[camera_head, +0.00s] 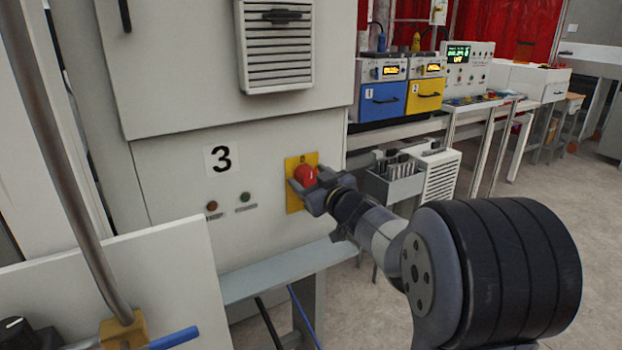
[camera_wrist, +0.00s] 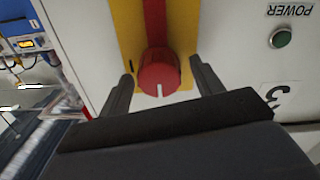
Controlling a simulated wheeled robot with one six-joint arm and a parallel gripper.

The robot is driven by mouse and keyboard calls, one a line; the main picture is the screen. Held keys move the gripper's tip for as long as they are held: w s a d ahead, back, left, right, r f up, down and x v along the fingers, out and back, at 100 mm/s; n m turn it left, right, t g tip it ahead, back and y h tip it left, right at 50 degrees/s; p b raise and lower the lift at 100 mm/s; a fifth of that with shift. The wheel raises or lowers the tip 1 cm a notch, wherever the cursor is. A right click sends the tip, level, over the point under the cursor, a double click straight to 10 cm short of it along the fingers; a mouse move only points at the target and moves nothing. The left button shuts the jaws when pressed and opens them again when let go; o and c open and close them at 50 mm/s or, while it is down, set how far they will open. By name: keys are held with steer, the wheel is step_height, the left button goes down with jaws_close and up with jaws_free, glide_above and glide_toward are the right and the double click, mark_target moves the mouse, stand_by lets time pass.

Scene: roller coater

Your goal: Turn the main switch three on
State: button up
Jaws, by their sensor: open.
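The main switch three is a red rotary knob (camera_head: 306,175) on a yellow plate (camera_head: 293,204), set in the white cabinet beside a large "3" label (camera_head: 221,160). In the wrist view the red knob (camera_wrist: 158,75) shows a white mark at its lower edge. My gripper (camera_head: 309,188) is at the knob. In the wrist view my gripper (camera_wrist: 162,86) is open, with one finger on each side of the knob and gaps visible between. The knob's far side is partly hidden in the head view.
A brown indicator (camera_head: 212,206) and a green one (camera_head: 245,197) sit left of the switch. A grey ledge (camera_head: 275,274) runs below the panel. A metal pole (camera_head: 65,160) stands at the left. A grey bin (camera_head: 394,186) is right of the cabinet.

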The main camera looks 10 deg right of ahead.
steer(key=shift+c, duration=0.3)
steer(key=c, duration=0.9)
steer(key=shift+r+m+p, duration=0.1)
steer(key=shift+m+p, duration=0.2)
steer(key=shift+p, duration=0.1)
steer(key=m+p, duration=0.2)
steer(key=p, duration=0.1)
steer(key=shift+r+m, duration=0.2)
steer(key=shift+m, duration=0.1)
steer(key=m+p, duration=0.4)
steer(key=m, duration=0.1)
steer(key=shift+d+f+p, duration=0.1)
steer(key=shift+p, duration=0.3)
steer(key=m+p, duration=0.2)
steer(key=m, duration=0.2)
steer(key=shift+f+m+p, duration=0.1)
steer(key=shift+m+p, duration=0.2)
steer(key=shift+m, duration=0.1)
steer(key=m+p, duration=0.2)
steer(key=m, duration=0.2)
steer(key=shift+d+f+m, duration=0.1)
steer(key=shift+f+m, duration=0.05)
steer(key=shift+m, duration=0.25)
